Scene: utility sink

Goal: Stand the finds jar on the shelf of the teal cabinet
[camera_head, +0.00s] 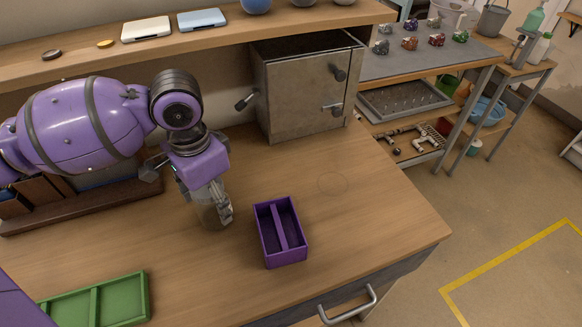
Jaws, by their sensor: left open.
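My right gripper is not in view.
A green divided tray (143,298) lies at the front left. An upper wooden shelf (215,37) runs along the back. The worktop right of the purple tray, below the cabinet, is clear.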

